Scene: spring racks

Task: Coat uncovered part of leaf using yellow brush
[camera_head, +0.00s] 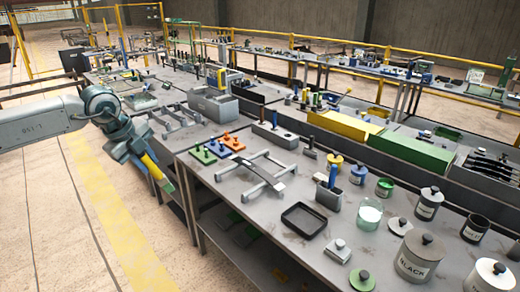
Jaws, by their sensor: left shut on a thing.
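The yellow brush (153,168) is in my left gripper (137,152). The gripper is shut on it, and the brush points down and to the right, in front of the table's left edge and apart from the leaf. A grey curved leaf (262,173) lies across a grey rack (256,196) on the near table. The picture is too small to tell which part of the leaf is coated. My right gripper is not in view.
The near table (235,228) also carries a black tray (304,219), a blue-handled brush in a holder (328,195), an open jar (369,213) and a large can labelled BLACK (419,256). Green, blue and orange pieces (218,148) stand left of the rack. The floor at left is clear.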

